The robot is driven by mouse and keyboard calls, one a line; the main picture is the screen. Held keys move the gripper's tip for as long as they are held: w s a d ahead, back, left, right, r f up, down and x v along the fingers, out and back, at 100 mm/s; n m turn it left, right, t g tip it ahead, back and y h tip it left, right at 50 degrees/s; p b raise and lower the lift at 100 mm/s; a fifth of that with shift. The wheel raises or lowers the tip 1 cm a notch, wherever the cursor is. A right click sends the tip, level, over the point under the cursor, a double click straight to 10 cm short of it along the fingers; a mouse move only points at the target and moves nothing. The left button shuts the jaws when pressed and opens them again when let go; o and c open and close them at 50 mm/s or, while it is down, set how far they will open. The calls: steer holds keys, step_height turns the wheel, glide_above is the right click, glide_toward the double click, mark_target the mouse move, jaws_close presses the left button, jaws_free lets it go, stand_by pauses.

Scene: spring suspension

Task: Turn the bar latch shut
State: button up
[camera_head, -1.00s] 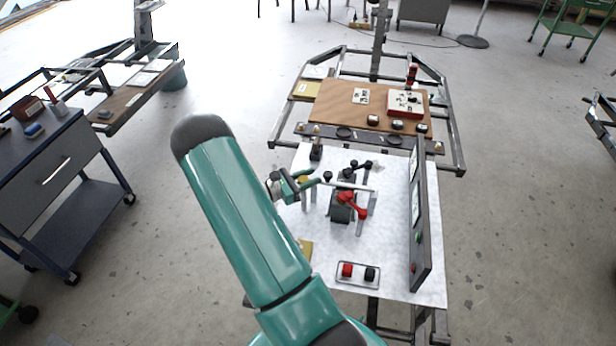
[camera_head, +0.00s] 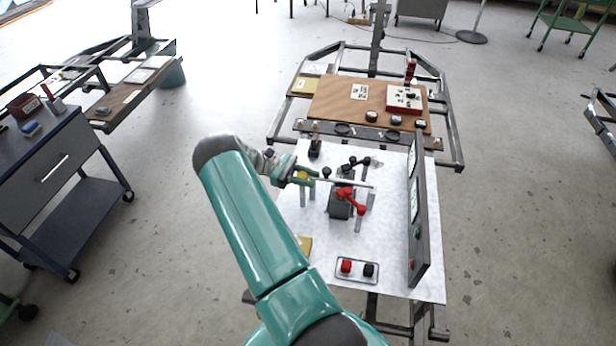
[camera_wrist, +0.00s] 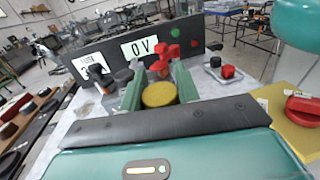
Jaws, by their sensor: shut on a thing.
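My gripper (camera_head: 308,177) is at the left side of the white worktop, its green fingers around a yellow round knob (camera_wrist: 159,94). In the wrist view the knob sits between the two fingers, and what is under it is hidden. A pale thin bar (camera_head: 345,184) runs to the right from near my fingers; I cannot tell whether it joins the knob. Just below the bar, a red handle (camera_head: 350,195) sits on a dark grey block (camera_head: 340,209). The red handle also shows beyond the fingers in the wrist view (camera_wrist: 174,53).
An upright dark panel (camera_head: 418,215) stands on the right of the white worktop (camera_head: 310,225). A black-knobbed lever (camera_head: 360,162) is behind the bar. A brown board (camera_head: 335,97) lies beyond.

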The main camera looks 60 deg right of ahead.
steer(key=shift+a+m+y, duration=0.1)
steer(key=shift+m+y, duration=0.4)
steer(key=shift+y, duration=0.2)
steer(key=o, duration=1)
steer(key=shift+c, duration=0.2)
steer(key=w+a, duration=0.1)
steer(key=w, duration=0.6)
steer(key=shift+w, duration=0.2)
